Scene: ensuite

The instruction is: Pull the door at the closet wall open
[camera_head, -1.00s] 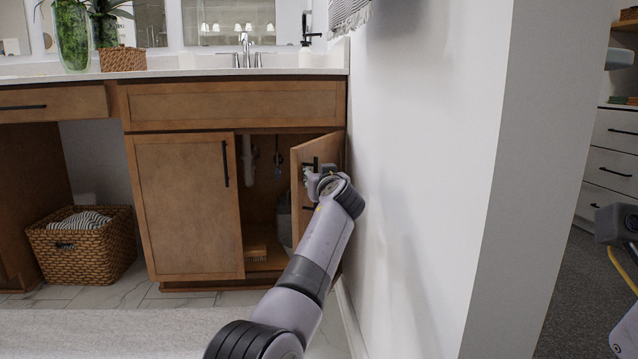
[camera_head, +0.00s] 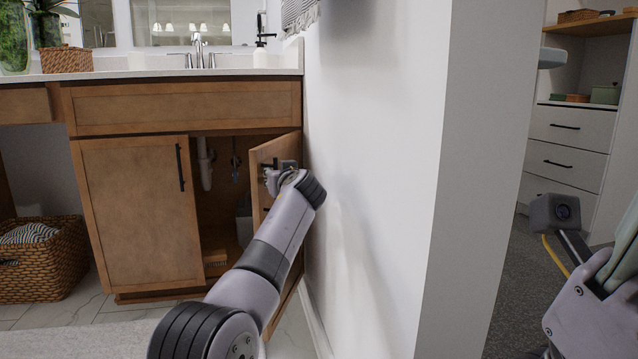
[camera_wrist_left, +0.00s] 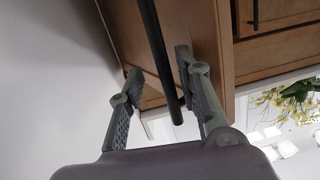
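The wooden door (camera_head: 262,158) at the right end of the vanity cabinet, next to the white wall, stands partly open. It also shows in the left wrist view (camera_wrist_left: 205,25). Its black bar handle (camera_wrist_left: 156,40) runs between the two fingers of my left gripper (camera_wrist_left: 160,68). The fingers are spread, with gaps beside the bar, and the right finger is nearer to it. In the head view my left gripper (camera_head: 277,177) is at the door's front, partly hidden by its wrist. Part of my right arm shows at the right edge; its fingertips are not clear.
The white wall (camera_head: 375,170) stands close to the right of the door and my left arm. The left vanity door (camera_head: 140,215) is shut. Pipes show inside the opening. A wicker basket (camera_head: 50,270) is at the left. White drawers (camera_head: 565,145) are beyond the wall.

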